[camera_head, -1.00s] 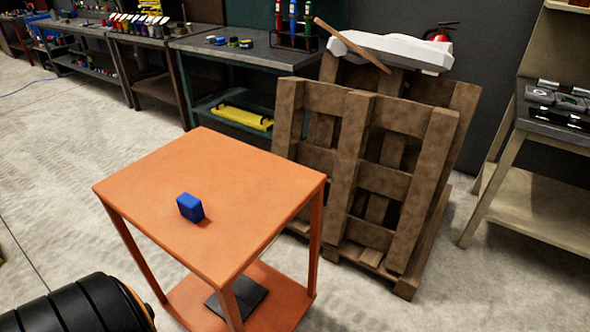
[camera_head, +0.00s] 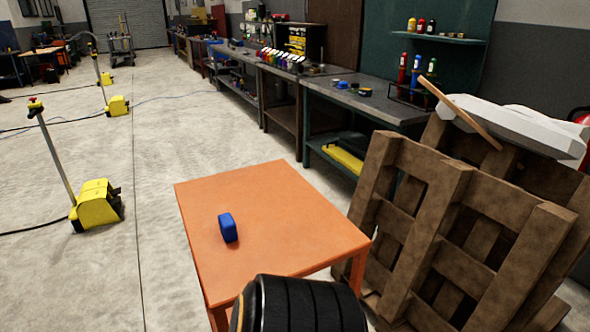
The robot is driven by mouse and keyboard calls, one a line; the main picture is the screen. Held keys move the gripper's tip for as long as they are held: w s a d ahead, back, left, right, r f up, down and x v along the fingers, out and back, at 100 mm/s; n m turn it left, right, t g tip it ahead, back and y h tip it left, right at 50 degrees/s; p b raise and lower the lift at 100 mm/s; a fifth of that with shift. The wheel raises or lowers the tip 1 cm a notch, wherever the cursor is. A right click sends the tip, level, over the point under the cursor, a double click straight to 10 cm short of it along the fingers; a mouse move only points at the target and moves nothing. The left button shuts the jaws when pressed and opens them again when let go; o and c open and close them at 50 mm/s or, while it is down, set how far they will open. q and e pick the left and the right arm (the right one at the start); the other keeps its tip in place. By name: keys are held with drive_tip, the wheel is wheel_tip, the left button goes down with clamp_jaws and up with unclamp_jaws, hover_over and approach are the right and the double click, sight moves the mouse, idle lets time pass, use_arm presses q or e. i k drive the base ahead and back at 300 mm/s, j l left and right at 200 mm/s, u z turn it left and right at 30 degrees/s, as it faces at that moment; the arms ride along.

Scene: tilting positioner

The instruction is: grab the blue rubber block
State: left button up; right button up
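The blue rubber block (camera_head: 228,228) stands upright on top of the orange table (camera_head: 290,190), left of the middle of its top. Nothing touches it except the tabletop. A black ribbed part of my own arm shows at the bottom of the view, in front of the table's near edge and hiding part of it. Neither of my grippers shows in the head view.
Wooden pallets (camera_head: 450,215) lean close to the table's right side. Workbenches (camera_head: 370,103) line the wall behind. A yellow pedal unit (camera_head: 96,205) with a post stands on the floor at left. The floor between it and the table is clear.

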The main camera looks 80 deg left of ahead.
sight(227, 226)
drive_tip(key=i+u, duration=0.2)
drive_tip(key=u, duration=0.2)
drive_tip(key=i+u, duration=0.35)
drive_tip(key=i+l+u, duration=0.1)
drive_tip(key=u, duration=0.3)
